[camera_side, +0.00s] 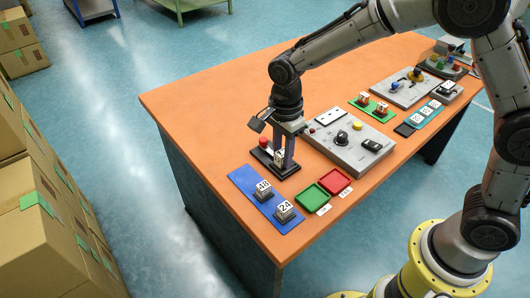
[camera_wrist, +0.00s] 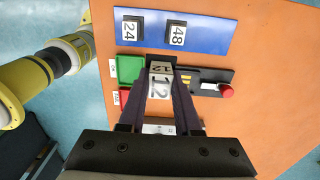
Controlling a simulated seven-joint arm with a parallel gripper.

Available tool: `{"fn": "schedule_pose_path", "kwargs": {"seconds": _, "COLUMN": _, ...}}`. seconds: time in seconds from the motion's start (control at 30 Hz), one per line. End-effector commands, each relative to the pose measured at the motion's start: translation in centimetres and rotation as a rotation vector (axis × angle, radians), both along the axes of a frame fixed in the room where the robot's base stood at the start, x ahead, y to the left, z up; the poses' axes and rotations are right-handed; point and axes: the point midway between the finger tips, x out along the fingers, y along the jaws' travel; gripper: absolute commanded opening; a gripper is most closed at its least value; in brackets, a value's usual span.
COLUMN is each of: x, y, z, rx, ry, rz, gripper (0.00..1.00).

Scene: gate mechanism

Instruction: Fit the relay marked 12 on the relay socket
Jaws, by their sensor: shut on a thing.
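The relay marked 12 (camera_wrist: 159,84) is a white block with black digits, between the two dark fingers of my gripper (camera_wrist: 160,76). My gripper is shut on it. In the side view my gripper (camera_side: 283,152) points down, with the relay (camera_side: 279,157) low between its fingers, over the black plate (camera_side: 291,169) that appears to be the relay socket base. In the wrist view the black plate (camera_wrist: 207,78) extends to the right of the fingers and carries a red knob (camera_wrist: 226,91) and a yellow part. The fingers hide the seat, so I cannot tell whether the relay touches it.
A blue mat (camera_side: 246,179) holds relays marked 48 (camera_side: 263,189) and 24 (camera_side: 284,210). Green (camera_side: 317,198) and red (camera_side: 336,181) trays lie right of the plate. A grey control panel (camera_side: 352,146) stands close behind. Orange table is bare to the left.

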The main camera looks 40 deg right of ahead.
Motion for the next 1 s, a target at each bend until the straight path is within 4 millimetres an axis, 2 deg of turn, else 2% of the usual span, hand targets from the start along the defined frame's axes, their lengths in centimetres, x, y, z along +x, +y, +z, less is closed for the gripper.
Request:
{"fn": "schedule_pose_path", "kwargs": {"seconds": 0.13, "x": -1.4, "y": -0.4, "z": 0.7, "rx": 0.001, "ry": -0.002, "rz": 0.0, "gripper": 0.0}}
{"fn": "schedule_pose_path", "kwargs": {"seconds": 0.27, "x": -1.5, "y": -0.5, "z": 1.2, "rx": 0.003, "ry": -0.012, "rz": 0.037, "gripper": 0.0}}
{"fn": "schedule_pose_path", "kwargs": {"seconds": 0.37, "x": 0.7, "y": -0.9, "z": 1.0, "rx": 0.007, "ry": -0.03, "rz": 0.074, "gripper": 0.0}}
{"fn": "schedule_pose_path", "kwargs": {"seconds": 0.5, "x": 4.3, "y": -3.1, "z": -0.6, "rx": 0.006, "ry": -0.033, "rz": 0.075, "gripper": 0.0}}
{"fn": "schedule_pose_path", "kwargs": {"seconds": 0.6, "x": 6.0, "y": -5.0, "z": -1.9, "rx": 0.004, "ry": -0.028, "rz": 0.055, "gripper": 0.0}}
{"fn": "schedule_pose_path", "kwargs": {"seconds": 0.8, "x": 6.9, "y": -7.2, "z": -3.7, "rx": 0.0, "ry": -0.003, "rz": 0.005, "gripper": 0.0}}
{"fn": "schedule_pose_path", "kwargs": {"seconds": 1.0, "x": 6.8, "y": -7.5, "z": -4.7, "rx": 0.0, "ry": 0.0, "rz": 0.0, "gripper": 0.0}}
